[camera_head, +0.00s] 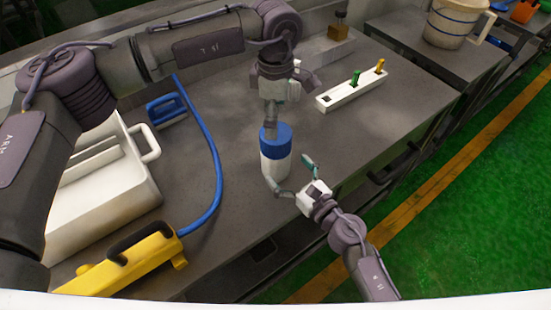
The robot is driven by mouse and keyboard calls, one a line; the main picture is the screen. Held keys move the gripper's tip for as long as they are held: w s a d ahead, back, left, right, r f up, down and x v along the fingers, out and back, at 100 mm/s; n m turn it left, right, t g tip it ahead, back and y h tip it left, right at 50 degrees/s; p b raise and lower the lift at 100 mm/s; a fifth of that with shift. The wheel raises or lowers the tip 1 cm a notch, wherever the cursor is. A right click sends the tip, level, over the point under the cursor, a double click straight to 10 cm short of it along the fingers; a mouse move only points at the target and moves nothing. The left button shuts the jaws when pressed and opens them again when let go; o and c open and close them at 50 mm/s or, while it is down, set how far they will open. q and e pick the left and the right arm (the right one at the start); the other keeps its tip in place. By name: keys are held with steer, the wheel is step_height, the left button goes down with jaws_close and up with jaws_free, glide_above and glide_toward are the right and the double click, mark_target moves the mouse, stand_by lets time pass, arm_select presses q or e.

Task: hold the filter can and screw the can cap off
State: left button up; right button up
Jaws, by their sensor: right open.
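The filter can (275,167) is a white cylinder standing upright near the front edge of the grey table. Its blue can cap (277,142) sits on top. My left gripper (270,122) points down from above, with its fingers at the top of the cap. Its fingers are seen edge-on, so I cannot tell whether they grip the cap. My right gripper (286,170) is open and comes from the lower right. Its fingers are spread towards the white body, one near the can's base and one to its right; contact is unclear.
A white handled bin (145,195), a yellow tool (125,262) and a blue tool (167,110) with a blue hose (213,150) lie left. A white block (350,90) with green and yellow pegs stands at the upper right. Table between block and can is clear.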

mark_target(276, 161)
steer(key=x, duration=0.5)
steer(key=shift+w, duration=0.1)
jaws_close()
arm_select(q)
steer(key=m, duration=1)
steer(key=shift+d, duration=0.1)
steer(key=m, duration=0.6)
steer(key=shift+m, duration=0.3)
steer(key=m, duration=0.5)
steer(key=shift+f+m, duration=0.1)
steer(key=shift+m, duration=0.3)
step_height(276, 161, down, 8)
